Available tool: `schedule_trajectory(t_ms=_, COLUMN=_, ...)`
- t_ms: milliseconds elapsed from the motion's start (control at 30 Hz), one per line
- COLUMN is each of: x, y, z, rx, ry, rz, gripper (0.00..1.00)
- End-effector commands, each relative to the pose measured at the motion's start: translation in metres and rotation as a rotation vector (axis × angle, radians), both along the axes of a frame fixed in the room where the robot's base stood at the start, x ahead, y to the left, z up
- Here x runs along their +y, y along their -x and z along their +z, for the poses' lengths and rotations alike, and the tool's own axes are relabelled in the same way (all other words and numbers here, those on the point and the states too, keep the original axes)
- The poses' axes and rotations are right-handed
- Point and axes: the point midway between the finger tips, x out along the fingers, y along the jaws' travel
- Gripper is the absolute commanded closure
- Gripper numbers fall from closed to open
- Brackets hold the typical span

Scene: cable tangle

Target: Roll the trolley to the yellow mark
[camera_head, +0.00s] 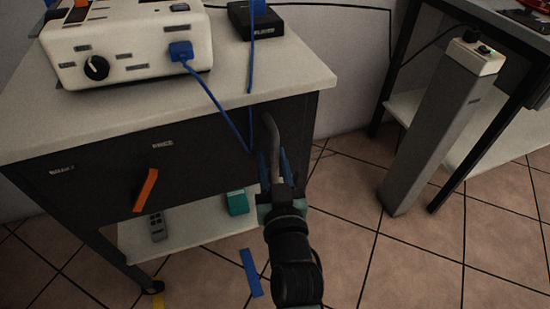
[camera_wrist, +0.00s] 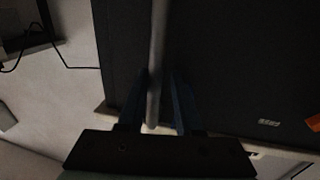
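The trolley has a white top (camera_head: 120,117), a dark drawer front and a lower white shelf (camera_head: 185,236). One caster (camera_head: 151,287) shows at its lower left. A grey bar handle (camera_head: 275,135) stands at its right end and also shows in the wrist view (camera_wrist: 157,50). My gripper (camera_head: 271,165) is at this handle, with its blue fingers (camera_wrist: 160,92) on either side of the bar. The right finger is apart from the bar; the left one looks close to it. A piece of yellow mark (camera_head: 158,301) shows on the floor at the bottom edge, below the caster.
A white device (camera_head: 125,40) and a black box (camera_head: 252,20) sit on the trolley. A blue cable (camera_head: 217,100) hangs over its edge. A blue strip (camera_head: 250,272) lies on the floor. A grey post (camera_head: 425,140) and a table (camera_head: 480,135) stand right; tiled floor between is clear.

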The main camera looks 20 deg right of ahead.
Motion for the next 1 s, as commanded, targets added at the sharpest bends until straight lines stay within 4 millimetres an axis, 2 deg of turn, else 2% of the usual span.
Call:
schedule_trajectory(t_ms=33, x=0.002, y=0.0, z=-0.001, rx=0.003, ry=-0.001, rz=0.005, gripper=0.6)
schedule_trajectory(t_ms=100, x=0.001, y=0.0, z=-0.001, rx=0.002, ry=-0.001, rz=0.003, gripper=0.51)
schedule_trajectory(t_ms=467, x=-0.001, y=0.006, z=0.0, rx=0.003, ry=0.001, rz=-0.003, gripper=0.51)
schedule_trajectory(t_ms=667, x=0.003, y=0.031, z=0.001, rx=0.005, ry=0.001, rz=-0.002, gripper=0.51)
schedule_trajectory(t_ms=1000, x=0.014, y=0.089, z=0.0, rx=0.006, ry=0.0, rz=0.0, gripper=0.51)
